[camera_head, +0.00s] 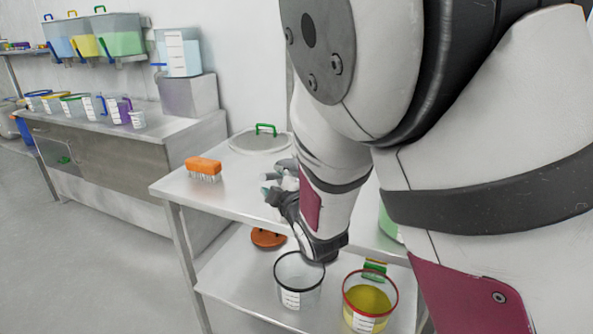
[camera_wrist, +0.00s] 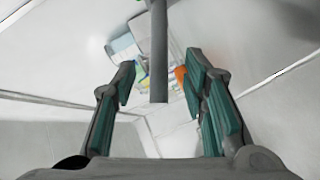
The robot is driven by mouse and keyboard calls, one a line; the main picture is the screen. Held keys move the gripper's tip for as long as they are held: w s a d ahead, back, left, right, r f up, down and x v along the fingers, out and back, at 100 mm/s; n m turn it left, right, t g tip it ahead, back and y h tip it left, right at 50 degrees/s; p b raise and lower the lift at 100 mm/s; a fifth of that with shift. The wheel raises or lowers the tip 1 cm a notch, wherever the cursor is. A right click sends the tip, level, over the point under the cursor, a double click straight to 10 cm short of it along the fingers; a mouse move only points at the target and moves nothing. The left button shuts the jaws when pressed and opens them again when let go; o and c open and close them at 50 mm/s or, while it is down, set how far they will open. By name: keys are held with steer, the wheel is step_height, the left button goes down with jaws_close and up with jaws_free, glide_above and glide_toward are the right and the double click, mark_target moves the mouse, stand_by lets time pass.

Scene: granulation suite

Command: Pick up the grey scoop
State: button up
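A grey bar, which looks like the handle of the grey scoop (camera_wrist: 158,50), runs down from the top of the wrist view and ends between my fingers. A gap shows on both sides of it. In the head view a grey rounded piece, likely part of the scoop (camera_head: 286,164), shows just behind my gripper (camera_head: 277,190) above the steel table; the rest is hidden by my gripper and arm. In the wrist view my gripper (camera_wrist: 168,95) is open, its green-padded fingers well apart. I cannot tell whether the scoop touches the tabletop.
The steel table (camera_head: 226,200) also holds an orange brush (camera_head: 203,168) and a round lid with a green handle (camera_head: 262,139). On its lower shelf stand a black-rimmed bucket (camera_head: 299,282), a red-rimmed bucket (camera_head: 369,301) and an orange-brown item (camera_head: 268,238). A side bench (camera_head: 100,150) holds several containers.

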mark_target(273, 178)
steer(key=shift+b+x, duration=0.3)
steer(key=shift+x, duration=2)
jaws_close()
